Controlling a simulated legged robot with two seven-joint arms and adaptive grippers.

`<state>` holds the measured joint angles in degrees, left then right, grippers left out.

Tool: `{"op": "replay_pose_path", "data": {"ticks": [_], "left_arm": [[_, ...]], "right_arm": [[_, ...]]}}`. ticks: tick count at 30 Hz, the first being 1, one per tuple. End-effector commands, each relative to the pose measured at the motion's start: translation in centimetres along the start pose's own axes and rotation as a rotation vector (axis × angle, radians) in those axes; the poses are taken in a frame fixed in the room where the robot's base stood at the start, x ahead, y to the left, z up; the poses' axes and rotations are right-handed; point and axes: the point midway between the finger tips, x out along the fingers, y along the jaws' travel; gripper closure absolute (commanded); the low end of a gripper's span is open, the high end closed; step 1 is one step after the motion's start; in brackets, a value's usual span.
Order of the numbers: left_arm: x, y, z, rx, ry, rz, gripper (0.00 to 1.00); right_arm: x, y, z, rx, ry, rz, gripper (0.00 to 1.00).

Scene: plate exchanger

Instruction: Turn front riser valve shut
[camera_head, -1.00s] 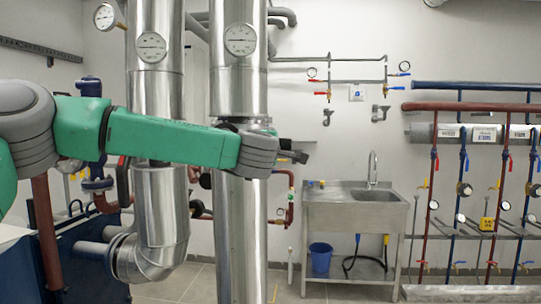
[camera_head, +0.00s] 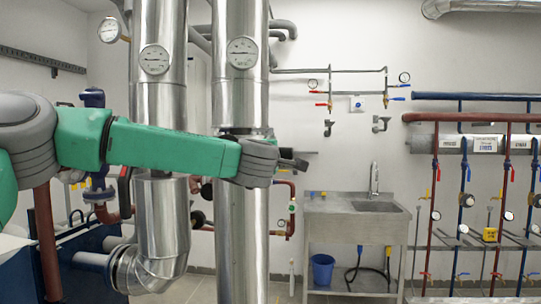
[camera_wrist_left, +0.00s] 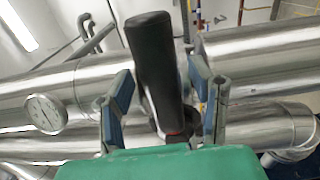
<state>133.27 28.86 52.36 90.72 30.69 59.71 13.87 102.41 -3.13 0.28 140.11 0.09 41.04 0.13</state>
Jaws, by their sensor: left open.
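The front riser is a thick silver pipe (camera_head: 242,105) with a round gauge. A black lever handle (camera_wrist_left: 155,65) is large in the left wrist view and stands between the fingers of my left gripper (camera_wrist_left: 163,88). The fingers are open, one on each side of the handle, with gaps visible. In the head view my left arm crosses in front of both silver pipes, and its grey wrist covers part of the riser. A small dark piece (camera_head: 294,162) sticks out right of the wrist; I cannot tell whether it is finger or handle. My right gripper is out of view.
A second silver pipe (camera_head: 158,110) with an elbow stands left of the riser. A steel sink (camera_head: 350,212) with a blue bucket (camera_head: 321,268) is behind to the right. Red and blue pipes (camera_head: 440,117) line the right wall. Floor shows between riser and sink.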

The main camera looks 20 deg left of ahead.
Motion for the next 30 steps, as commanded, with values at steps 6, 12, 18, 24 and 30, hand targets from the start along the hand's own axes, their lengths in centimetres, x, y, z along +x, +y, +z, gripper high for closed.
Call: {"op": "replay_pose_path", "data": {"ticks": [6,12,18,24,30], "left_arm": [[-2.9,0.1,0.0,0.000,-0.004,0.001,0.52],[-7.3,0.1,-0.1,0.000,-0.003,0.002,0.52],[-10.5,0.0,-0.1,-0.002,-0.001,0.001,0.52],[-11.8,0.0,-0.2,-0.002,0.000,0.002,0.52],[-11.9,0.0,-0.2,-0.002,0.001,0.002,0.52]], "right_arm": [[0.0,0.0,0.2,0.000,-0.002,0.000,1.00],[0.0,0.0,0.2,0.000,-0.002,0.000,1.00],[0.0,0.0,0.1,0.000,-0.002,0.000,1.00],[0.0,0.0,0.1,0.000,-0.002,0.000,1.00],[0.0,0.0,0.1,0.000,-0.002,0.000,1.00]]}}
